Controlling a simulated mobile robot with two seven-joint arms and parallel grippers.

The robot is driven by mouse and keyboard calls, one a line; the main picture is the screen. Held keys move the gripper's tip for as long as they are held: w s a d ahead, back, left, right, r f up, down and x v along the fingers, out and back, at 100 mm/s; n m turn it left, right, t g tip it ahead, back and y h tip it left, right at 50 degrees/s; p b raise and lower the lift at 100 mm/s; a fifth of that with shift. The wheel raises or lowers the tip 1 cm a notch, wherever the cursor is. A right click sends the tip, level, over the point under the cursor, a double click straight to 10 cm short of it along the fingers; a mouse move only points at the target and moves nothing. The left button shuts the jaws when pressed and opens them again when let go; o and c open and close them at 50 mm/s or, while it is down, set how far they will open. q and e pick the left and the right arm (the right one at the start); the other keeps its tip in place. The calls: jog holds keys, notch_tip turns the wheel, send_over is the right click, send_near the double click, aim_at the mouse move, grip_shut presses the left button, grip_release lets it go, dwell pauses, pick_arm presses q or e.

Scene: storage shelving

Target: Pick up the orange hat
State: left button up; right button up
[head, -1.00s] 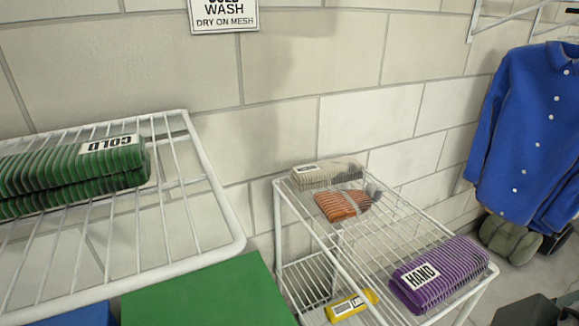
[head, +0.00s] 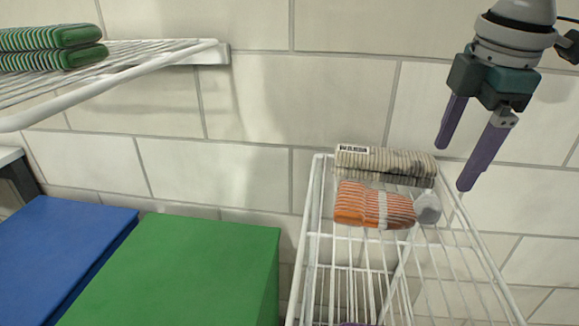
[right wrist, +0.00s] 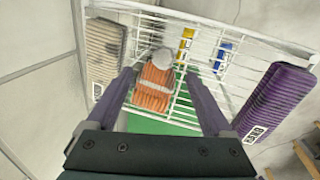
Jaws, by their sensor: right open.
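The orange hat (head: 372,205), ribbed with a pale grey band and a grey pompom at its right end, lies on the white wire shelf. A beige folded ribbed item lies just behind it. My right gripper (head: 455,168) hangs above the right rear of the shelf, open and empty, to the right of the hat. In the right wrist view the hat (right wrist: 153,88) shows beyond and between my two spread purple fingers (right wrist: 162,90), not touched as far as I can tell. My left gripper is not in view.
The beige ribbed item (head: 385,160) lies along the shelf's back edge near the wall. A purple ribbed stack (right wrist: 272,102) lies at the shelf's other end. A green box (head: 180,270) and blue box (head: 60,240) stand left. A higher wire rack (head: 150,68) holds green folded items (head: 50,48).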

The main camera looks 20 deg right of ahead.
aim_at(434, 198)
jog(key=f, duration=0.3)
jog(key=shift+w+a+f+b, duration=0.15)
jog(key=shift+w+f+b, duration=0.15)
jog(key=shift+b, duration=0.05)
jog(key=f, duration=0.1)
jog(key=f+b, duration=0.1)
jog(key=f, duration=0.3)
jog(key=shift+w+f+b, duration=0.1)
jog(key=shift+w+b, duration=0.15)
jog(key=shift+b, duration=0.05)
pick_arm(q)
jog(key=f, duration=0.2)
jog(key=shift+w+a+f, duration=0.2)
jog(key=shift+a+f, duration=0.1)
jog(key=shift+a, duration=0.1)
pick_arm(e)
jog(key=c, duration=0.6)
grip_shut()
